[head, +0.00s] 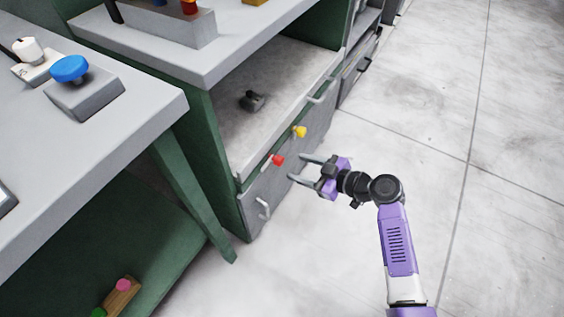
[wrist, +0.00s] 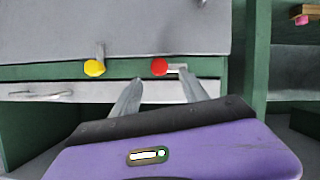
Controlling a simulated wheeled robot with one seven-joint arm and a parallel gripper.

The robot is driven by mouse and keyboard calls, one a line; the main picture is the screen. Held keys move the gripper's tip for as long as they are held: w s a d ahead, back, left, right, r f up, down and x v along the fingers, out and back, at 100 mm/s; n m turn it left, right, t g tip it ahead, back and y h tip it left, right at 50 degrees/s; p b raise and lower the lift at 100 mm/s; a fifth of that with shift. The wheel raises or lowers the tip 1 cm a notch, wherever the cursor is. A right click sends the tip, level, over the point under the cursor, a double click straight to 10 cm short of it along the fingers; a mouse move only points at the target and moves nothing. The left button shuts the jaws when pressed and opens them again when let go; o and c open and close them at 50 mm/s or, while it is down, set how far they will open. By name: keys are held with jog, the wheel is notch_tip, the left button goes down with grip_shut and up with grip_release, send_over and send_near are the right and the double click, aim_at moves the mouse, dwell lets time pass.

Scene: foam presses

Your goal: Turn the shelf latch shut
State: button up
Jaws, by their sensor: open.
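Two small knobbed latches sit on the cabinet front, one with a red knob (head: 278,160) and one with a yellow knob (head: 300,132). I cannot tell which is the shelf latch. In the wrist view, the red knob (wrist: 159,66) has a pale bar running sideways to the right. The yellow knob (wrist: 94,67), left of it, has a grey bar standing upright in the picture. My gripper (head: 297,168) is open and empty, a short way out from the front, pointing toward the red knob. In the wrist view the red knob shows between and beyond the fingertips (wrist: 163,86).
A dark grey part (head: 252,101) lies on the shelf. A bench with a blue knob (head: 70,68) stands at left. The floor (head: 450,210) at right is clear.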

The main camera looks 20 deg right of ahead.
aim_at(282, 162)
jog(key=shift+b+x, duration=0.7)
jog(key=shift+x, duration=2.5)
grip_shut()
